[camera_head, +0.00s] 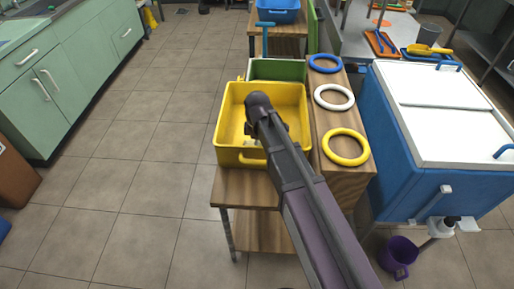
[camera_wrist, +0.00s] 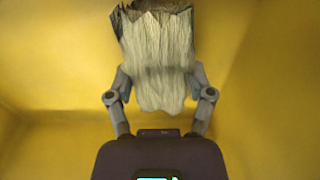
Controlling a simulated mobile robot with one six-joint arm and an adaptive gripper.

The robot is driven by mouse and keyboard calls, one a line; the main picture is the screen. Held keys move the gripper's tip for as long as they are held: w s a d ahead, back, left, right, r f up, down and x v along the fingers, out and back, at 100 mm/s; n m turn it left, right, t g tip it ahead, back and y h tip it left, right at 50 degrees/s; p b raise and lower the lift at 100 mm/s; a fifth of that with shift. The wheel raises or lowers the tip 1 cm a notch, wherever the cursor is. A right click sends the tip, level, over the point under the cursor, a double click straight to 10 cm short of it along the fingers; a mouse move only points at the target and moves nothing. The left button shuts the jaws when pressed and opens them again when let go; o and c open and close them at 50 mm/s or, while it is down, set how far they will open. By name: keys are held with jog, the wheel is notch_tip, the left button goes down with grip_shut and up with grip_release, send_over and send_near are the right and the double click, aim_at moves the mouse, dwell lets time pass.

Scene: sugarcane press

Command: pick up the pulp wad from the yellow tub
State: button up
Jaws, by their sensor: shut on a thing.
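The yellow tub (camera_head: 228,112) stands on a wooden cart, and my arm reaches over it from the lower right. In the wrist view the tub's yellow inside (camera_wrist: 50,70) fills the background. The pulp wad (camera_wrist: 160,60) is pale, fibrous and ragged, with a darker top end. My gripper (camera_wrist: 160,85) is shut on the pulp wad, one finger on each side of it. In the head view my arm covers most of the gripper and the wad. I cannot tell whether the wad touches the tub floor.
A wooden block with blue, white and yellow rings (camera_head: 346,147) stands right of the tub. A green tub (camera_head: 277,69) is behind it. A blue cooler (camera_head: 400,150) with a white lid stands right, a purple bucket (camera_head: 398,254) below.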

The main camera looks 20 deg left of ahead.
jog(key=shift+r, duration=0.1)
dwell(0.3)
notch_tip(320, 180, up, 10)
jog(key=p, duration=1)
dwell(0.6)
